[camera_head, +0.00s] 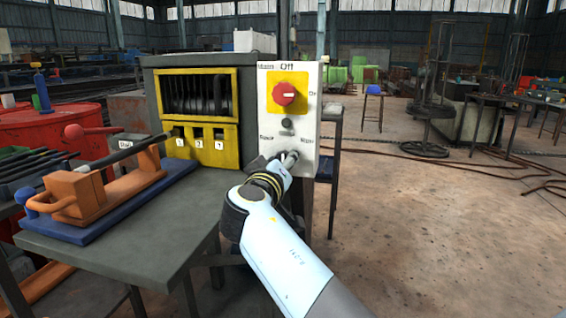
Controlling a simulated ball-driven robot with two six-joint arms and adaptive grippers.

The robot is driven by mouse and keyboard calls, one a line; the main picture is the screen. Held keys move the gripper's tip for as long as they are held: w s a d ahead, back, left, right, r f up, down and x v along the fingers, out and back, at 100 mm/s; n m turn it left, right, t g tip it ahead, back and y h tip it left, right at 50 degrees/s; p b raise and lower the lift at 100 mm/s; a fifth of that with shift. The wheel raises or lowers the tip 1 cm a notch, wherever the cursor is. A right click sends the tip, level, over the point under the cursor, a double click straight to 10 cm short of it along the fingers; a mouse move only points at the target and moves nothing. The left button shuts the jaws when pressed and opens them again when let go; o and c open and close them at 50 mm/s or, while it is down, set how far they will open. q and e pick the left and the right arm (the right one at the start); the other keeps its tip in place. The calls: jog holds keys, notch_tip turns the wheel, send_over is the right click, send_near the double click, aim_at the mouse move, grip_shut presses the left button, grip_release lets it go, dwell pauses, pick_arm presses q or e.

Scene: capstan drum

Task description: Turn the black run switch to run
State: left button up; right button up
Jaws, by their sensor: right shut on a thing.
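A white control panel (307,118) faces me at the middle of the view. It carries a red knob (289,94) on a yellow plate, with "Off" above it and "On" to its right. Below is a small dark round piece (288,123), with small labels lower down on both sides. My right gripper (286,157) is at the panel's lower part, its fingers shut between and below those labels. The black run switch appears to be between the fingers and is hidden by them, so its direction cannot be read. My left gripper is not in view.
Left of the panel stands a grey cabinet with a yellow-framed drum (197,95) and numbered yellow plates. An orange lever device on a blue base (105,205) sits on the grey table (150,245). The floor to the right is open, with cables.

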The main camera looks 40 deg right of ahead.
jog(key=shift+f+b, duration=0.15)
jog(key=shift+b, duration=0.4)
jog(key=shift+c, duration=0.3)
jog(key=m+b, duration=0.1)
jog(key=b, duration=0.1)
jog(key=m+b, duration=0.1)
jog(key=b, duration=0.1)
jog(key=shift+f+m+b, duration=0.3)
jog(key=shift+m, duration=0.1)
pick_arm(q)
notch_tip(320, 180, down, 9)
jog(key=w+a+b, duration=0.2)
jog(key=b, duration=0.3)
pick_arm(e)
jog(key=m, duration=0.3)
jog(key=shift+r+m, duration=0.1)
jog(key=shift+m, duration=0.2)
jog(key=shift+m+b, duration=0.9)
jog(key=shift+b, duration=0.3)
jog(key=shift+r+m+b, duration=0.25)
jog(key=shift+m+b, duration=0.55)
jog(key=shift+b, duration=0.15)
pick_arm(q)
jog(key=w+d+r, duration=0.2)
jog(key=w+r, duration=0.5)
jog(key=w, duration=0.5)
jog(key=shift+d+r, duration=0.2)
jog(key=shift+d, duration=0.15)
pick_arm(e)
jog(key=shift+r, duration=0.1)
